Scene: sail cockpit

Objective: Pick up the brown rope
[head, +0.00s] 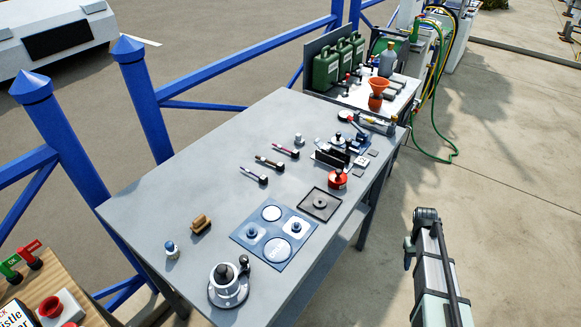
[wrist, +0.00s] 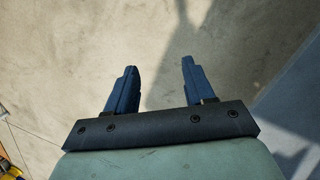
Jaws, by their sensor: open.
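A small brown bundle (head: 201,225), the only thing that looks like the brown rope, lies on the grey table (head: 170,195) near its left edge. It is too small to make out strands. My gripper (wrist: 159,68) is open and empty in the wrist view, with bare concrete floor beneath it. In the head view my arm stands at the lower right, off the table and well right of the brown bundle. The fingers are not clear there. The brown bundle does not show in the wrist view.
A small blue-and-white item (head: 171,250) stands left of the bundle, and a grey winch-like piece (head: 228,285) at the near end. A blue panel (head: 272,236) and a dark tray (head: 320,204) lie to the right. Blue railings (head: 145,105) run behind. The table's left-middle is clear.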

